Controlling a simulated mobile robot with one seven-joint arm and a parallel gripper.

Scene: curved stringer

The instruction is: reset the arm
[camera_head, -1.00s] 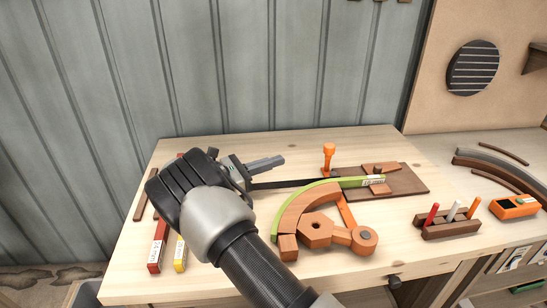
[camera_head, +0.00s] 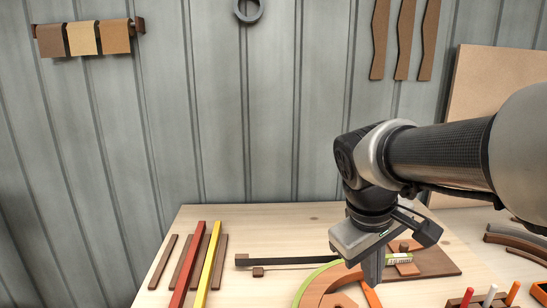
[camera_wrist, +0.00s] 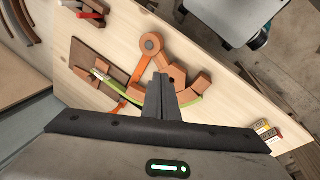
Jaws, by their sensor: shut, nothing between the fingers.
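My gripper (camera_head: 373,270) points down above the workbench, its fingers together with nothing between them. In the wrist view the closed fingers (camera_wrist: 160,97) stand in front of the curved orange-brown form (camera_wrist: 176,80). That form (camera_head: 318,287) has a green strip (camera_head: 316,276) bent along its outer edge and is partly cut off by the lower frame edge in the head view. My gripper hides part of the strip and of the dark brown board (camera_head: 438,263). Whether the fingers touch anything below cannot be told.
A red bar (camera_head: 188,262), a yellow bar (camera_head: 210,265) and brown strips lie at the bench's left. A long black strip (camera_head: 290,261) lies in the middle. A rack of coloured pegs (camera_head: 488,299) stands at the right. The bench's back left corner is bare.

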